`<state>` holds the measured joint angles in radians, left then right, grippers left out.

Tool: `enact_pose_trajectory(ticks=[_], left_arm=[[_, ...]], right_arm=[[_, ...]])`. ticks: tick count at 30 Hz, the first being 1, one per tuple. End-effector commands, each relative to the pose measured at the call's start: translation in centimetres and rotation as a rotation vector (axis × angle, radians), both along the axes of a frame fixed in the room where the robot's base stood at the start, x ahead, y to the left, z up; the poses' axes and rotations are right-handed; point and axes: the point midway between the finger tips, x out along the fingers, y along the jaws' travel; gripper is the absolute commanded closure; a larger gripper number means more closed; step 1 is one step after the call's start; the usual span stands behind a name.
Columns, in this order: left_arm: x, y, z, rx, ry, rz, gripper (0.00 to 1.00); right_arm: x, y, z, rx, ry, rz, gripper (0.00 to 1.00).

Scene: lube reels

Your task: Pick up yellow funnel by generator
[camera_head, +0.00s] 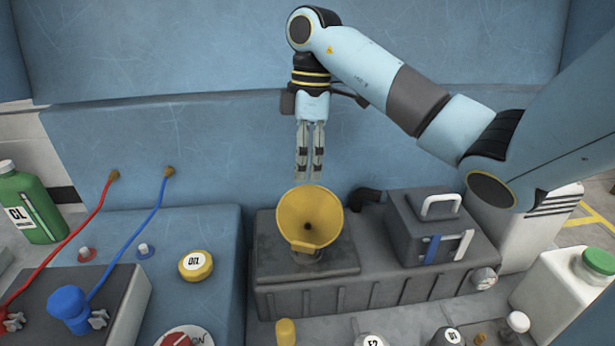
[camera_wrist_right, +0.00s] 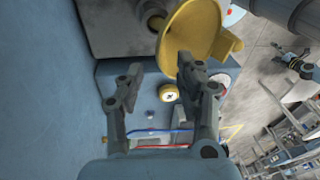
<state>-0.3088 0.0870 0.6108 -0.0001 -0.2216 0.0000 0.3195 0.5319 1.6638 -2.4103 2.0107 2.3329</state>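The yellow funnel (camera_head: 308,216) stands on top of the grey generator-like unit (camera_head: 330,296), its wide mouth tilted toward the camera. My right gripper (camera_head: 310,178) points down just above and behind the funnel's rim, with its fingers apart and nothing between them. In the right wrist view the funnel (camera_wrist_right: 196,32) is at the upper right, and one finger of the gripper (camera_wrist_right: 158,72) overlaps its edge. I cannot tell whether that finger touches it. The funnel's lower end is mostly hidden. My left gripper is not in view.
A dark box with a handle (camera_head: 437,225) sits right of the funnel. A blue wall (camera_head: 200,150) stands close behind the gripper. A yellow-capped oil item (camera_head: 195,265) is to the left, with red and blue cables beyond. White and green bottles stand at the sides.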

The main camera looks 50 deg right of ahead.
Motion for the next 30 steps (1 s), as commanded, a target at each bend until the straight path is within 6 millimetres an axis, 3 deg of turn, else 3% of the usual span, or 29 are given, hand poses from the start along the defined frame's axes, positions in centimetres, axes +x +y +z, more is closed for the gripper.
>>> enact_pose_trajectory(ticks=[7, 11, 16, 22, 30], left_arm=[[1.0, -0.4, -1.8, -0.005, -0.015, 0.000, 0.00], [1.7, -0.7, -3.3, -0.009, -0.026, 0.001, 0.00], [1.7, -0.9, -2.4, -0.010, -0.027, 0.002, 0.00], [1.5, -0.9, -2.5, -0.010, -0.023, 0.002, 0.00], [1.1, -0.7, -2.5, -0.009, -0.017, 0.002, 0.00]], right_arm=[[-0.4, 0.4, -1.9, 0.000, 0.000, 0.002, 0.64], [-1.0, 0.8, -4.0, 0.001, 0.000, 0.002, 0.64], [-1.1, 1.2, -5.5, 0.001, 0.001, 0.000, 0.64], [-1.1, 1.2, -5.7, 0.000, -0.002, 0.001, 0.64], [-1.1, 1.2, -5.7, 0.000, -0.002, 0.001, 1.00]])
